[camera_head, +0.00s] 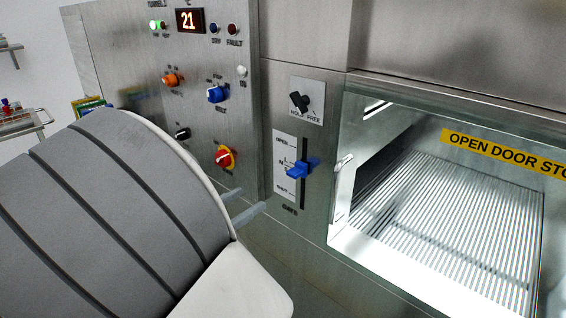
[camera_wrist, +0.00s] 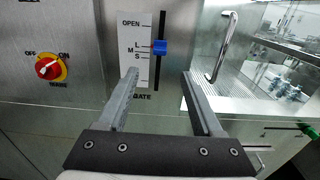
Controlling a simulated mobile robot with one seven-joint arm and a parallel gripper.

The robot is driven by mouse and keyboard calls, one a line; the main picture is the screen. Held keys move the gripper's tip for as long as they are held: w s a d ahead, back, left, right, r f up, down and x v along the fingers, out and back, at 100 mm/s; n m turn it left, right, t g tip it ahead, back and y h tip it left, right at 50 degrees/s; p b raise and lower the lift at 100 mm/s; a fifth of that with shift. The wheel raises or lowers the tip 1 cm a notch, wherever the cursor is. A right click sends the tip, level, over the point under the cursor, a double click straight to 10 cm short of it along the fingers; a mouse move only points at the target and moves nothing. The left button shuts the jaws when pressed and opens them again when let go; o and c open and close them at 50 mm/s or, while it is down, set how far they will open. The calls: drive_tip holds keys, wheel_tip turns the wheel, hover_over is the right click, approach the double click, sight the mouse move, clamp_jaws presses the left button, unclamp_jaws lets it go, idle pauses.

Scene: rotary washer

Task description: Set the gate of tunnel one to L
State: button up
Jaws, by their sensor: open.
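The gate slider has a blue handle (camera_head: 302,168) in a dark vertical slot on the steel front. In the wrist view the blue handle (camera_wrist: 160,47) is beside the L and M marks of a white scale plate (camera_wrist: 132,55), well below OPEN and a little above S. The exact mark is hard to tell. My gripper (camera_wrist: 158,74) is open and empty, its two fingers apart below the handle in the wrist view. In the head view my gripper's fingertips (camera_head: 252,198) are left of the slot, clear of the handle.
A HOLD/FREE knob (camera_head: 300,102) is above the slider. A red-yellow rotary switch (camera_head: 225,157) and other knobs are on the panel to the left. Right of the slot, a metal door handle (camera_head: 341,187) stands out beside the tunnel opening (camera_head: 440,220).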

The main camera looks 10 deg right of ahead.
sight(290, 174)
drive_tip(key=b+x, duration=0.1)
drive_tip(key=x, duration=1.4)
drive_tip(key=shift+w+d, duration=0.1)
drive_tip(key=shift+d, duration=0.1)
clamp_jaws()
idle(0.7)
